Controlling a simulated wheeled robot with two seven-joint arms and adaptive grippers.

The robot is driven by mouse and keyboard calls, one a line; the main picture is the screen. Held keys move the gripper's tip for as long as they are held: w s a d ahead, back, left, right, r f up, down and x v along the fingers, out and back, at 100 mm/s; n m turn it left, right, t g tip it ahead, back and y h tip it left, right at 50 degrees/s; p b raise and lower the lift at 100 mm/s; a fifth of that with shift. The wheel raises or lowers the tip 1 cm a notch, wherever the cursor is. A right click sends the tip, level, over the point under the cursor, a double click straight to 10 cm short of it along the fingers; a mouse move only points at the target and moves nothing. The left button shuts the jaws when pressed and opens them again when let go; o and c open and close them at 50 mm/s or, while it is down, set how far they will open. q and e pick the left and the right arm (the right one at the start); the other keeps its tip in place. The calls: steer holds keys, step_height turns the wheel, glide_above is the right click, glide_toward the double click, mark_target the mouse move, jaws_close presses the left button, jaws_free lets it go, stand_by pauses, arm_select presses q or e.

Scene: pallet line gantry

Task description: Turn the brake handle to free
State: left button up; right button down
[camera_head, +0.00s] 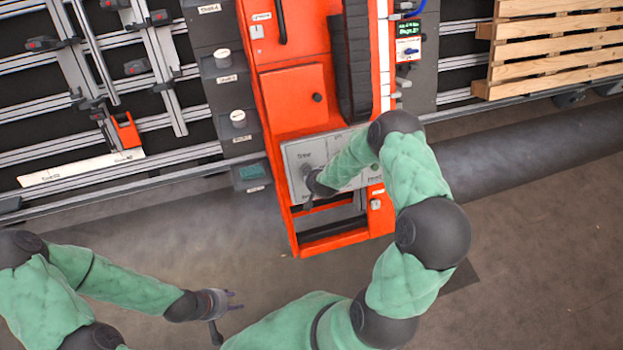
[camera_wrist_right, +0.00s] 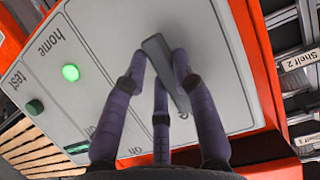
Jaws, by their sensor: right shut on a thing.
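The brake handle (camera_wrist_right: 158,52) is a dark grey bar on the pale control panel (camera_wrist_right: 110,45). In the right wrist view it slants from upper left to lower right between the fingers. My right gripper (camera_wrist_right: 163,85) is shut on it, with fingers on both sides. In the head view the right gripper (camera_head: 318,185) is at the left part of the panel (camera_head: 295,155), and my arm and hand hide the handle there. My left gripper (camera_head: 228,304) is open and empty, low over the floor and well away from the panel.
The panel sits on an orange-red cabinet (camera_head: 293,95). A lit green button (camera_wrist_right: 70,72) and a dark green one (camera_wrist_right: 34,107) are on the panel. Dark shelf boxes (camera_head: 232,100) stand left of the cabinet. A wooden pallet (camera_head: 555,45) is at upper right. Floor in front is clear.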

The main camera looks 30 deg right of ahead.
stand_by(0.5)
steer(key=c, duration=1)
jaws_free()
steer(key=v, duration=1.2)
